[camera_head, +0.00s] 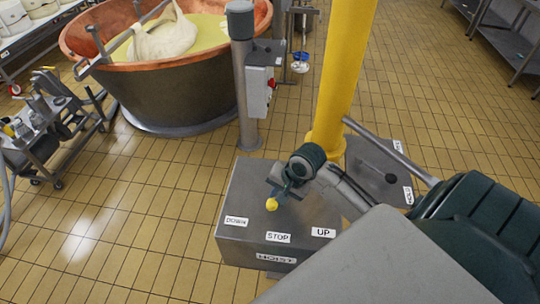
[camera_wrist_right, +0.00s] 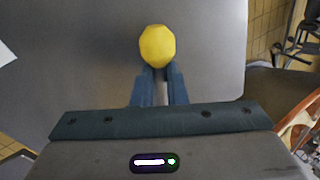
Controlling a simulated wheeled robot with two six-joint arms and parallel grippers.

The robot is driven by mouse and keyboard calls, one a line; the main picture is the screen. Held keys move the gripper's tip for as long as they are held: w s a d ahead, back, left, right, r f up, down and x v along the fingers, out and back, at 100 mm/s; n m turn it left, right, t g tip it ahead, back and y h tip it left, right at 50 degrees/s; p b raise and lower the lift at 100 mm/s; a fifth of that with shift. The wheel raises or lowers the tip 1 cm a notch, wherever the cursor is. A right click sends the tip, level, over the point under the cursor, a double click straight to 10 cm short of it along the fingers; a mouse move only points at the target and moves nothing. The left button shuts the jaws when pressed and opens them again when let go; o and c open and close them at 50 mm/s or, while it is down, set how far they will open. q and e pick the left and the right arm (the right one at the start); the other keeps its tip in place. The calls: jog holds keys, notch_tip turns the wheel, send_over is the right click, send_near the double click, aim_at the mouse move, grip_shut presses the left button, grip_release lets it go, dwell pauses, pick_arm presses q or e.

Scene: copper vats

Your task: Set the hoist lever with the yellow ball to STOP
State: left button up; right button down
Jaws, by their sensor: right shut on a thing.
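The hoist lever's yellow ball (camera_head: 272,204) shows above the grey HOIST box. It appears behind the STOP label (camera_head: 278,238), slightly to its left, between DOWN (camera_head: 236,222) and UP (camera_head: 323,232). My right gripper (camera_head: 283,194) reaches over the box from the right, with its fingers at the ball. In the right wrist view, the yellow ball (camera_wrist_right: 157,45) sits at the tips of the close-set fingers (camera_wrist_right: 158,78), which are shut on the lever. My left gripper is out of view.
A yellow post (camera_head: 341,80) rises just behind the HOIST box (camera_head: 240,200). A second grey box (camera_head: 370,158) with a black-knobbed lever (camera_head: 390,178) stands to the right. A copper vat (camera_head: 180,85) and a trolley (camera_head: 45,135) are at the left. Open tiled floor lies between.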

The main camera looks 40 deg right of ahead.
jog(key=shift+s+d+n+g+y, duration=0.35)
jog(key=shift+s+d+n, duration=0.4)
jog(key=shift+n, duration=0.55)
jog(key=c, duration=1.5)
grip_release()
jog(key=shift+o, duration=0.2)
